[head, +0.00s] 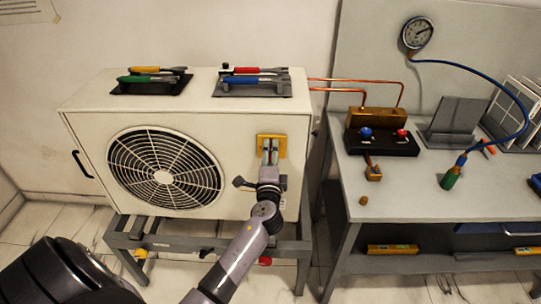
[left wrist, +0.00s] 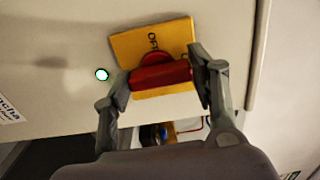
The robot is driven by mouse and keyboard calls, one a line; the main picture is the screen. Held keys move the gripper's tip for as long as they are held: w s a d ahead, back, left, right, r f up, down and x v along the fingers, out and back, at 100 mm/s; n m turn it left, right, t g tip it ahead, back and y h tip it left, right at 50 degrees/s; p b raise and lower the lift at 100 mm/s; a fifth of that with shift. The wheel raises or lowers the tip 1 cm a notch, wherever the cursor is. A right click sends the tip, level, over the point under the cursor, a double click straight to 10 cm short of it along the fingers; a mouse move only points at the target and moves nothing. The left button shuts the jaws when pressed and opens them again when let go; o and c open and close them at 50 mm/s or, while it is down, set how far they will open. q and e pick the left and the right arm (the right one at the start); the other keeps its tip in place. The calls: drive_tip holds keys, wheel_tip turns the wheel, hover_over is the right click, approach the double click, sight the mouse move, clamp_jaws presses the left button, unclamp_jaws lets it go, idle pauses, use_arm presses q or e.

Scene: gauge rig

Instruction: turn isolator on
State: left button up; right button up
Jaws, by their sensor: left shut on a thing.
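The isolator is a yellow plate (head: 283,144) on the right of the white unit's front. It also shows in the left wrist view (left wrist: 143,43), with dark lettering that seems to read "OF", the rest hidden. Its red handle (left wrist: 160,73) lies across the plate, slightly tilted in that view. My left gripper (head: 270,153) is at the plate, and in the left wrist view (left wrist: 161,77) its two fingers are shut on the ends of the red handle. In the head view the gripper hides the handle. My right gripper is not in view.
The white unit (head: 92,105) has a fan grille (head: 165,170) and carries tool trays (head: 253,88) on top. A grey bench (head: 430,195) with a gauge (head: 417,33) and blue hose stands at right.

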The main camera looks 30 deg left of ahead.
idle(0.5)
use_arm(q)
drive_tip(key=o, duration=1.2)
drive_tip(key=shift+d, duration=0.1)
drive_tip(key=shift+c, duration=0.2)
drive_tip(key=v, duration=1.2)
